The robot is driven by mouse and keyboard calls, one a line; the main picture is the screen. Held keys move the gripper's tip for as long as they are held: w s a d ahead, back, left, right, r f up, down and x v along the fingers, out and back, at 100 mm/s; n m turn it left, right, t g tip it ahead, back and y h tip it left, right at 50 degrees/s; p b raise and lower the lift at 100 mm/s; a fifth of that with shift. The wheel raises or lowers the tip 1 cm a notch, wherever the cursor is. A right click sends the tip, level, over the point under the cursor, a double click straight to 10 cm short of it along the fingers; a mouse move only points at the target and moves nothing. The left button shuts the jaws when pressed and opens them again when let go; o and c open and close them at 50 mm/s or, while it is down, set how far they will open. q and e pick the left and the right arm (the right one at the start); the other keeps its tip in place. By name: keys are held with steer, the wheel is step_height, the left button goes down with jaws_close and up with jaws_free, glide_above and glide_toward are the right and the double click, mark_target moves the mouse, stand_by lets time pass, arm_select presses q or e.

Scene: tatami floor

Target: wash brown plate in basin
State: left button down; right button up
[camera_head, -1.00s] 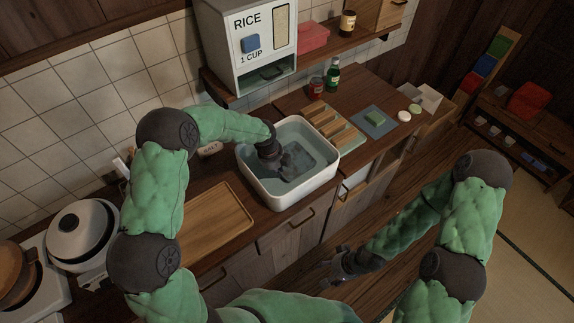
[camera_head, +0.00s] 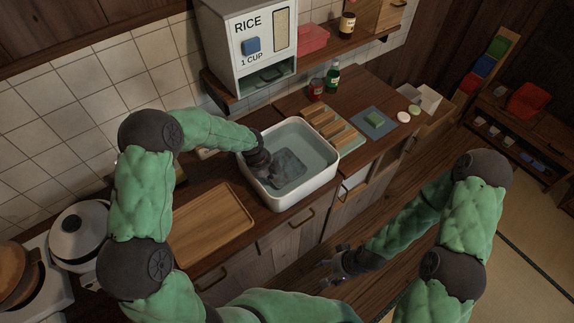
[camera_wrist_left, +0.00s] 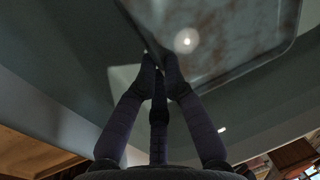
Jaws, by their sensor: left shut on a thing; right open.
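The square plate (camera_head: 287,166) is in the white basin (camera_head: 327,179), low in the bluish water. It looks dark grey in the head view, while the left wrist view shows brown patches across the plate (camera_wrist_left: 225,35). My left gripper (camera_head: 271,173) reaches into the basin over its left side and is shut on the plate's near-left edge. In the left wrist view its fingertips (camera_wrist_left: 160,72) meet at the plate's rim. My right gripper (camera_head: 340,268) is open and empty, in front of the cabinets and well apart from the basin.
A wooden board (camera_head: 212,225) lies left of the basin. A wooden rack (camera_head: 333,127) and a green sponge (camera_head: 374,119) on a blue mat stand to the right. The rice dispenser (camera_head: 250,50) is above and behind. A lidded pot (camera_head: 78,232) is at far left.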

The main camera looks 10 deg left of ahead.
arm_select(q)
steer(key=shift+s+a, duration=0.2)
stand_by(0.3)
steer(key=shift+w+d, duration=0.9)
step_height(320, 180, up, 12)
steer(key=p, duration=0.8)
steer(key=shift+f+p, duration=0.2)
steer(key=shift+p, duration=0.1)
stand_by(0.9)
step_height(320, 180, up, 4)
steer(key=p, duration=0.3)
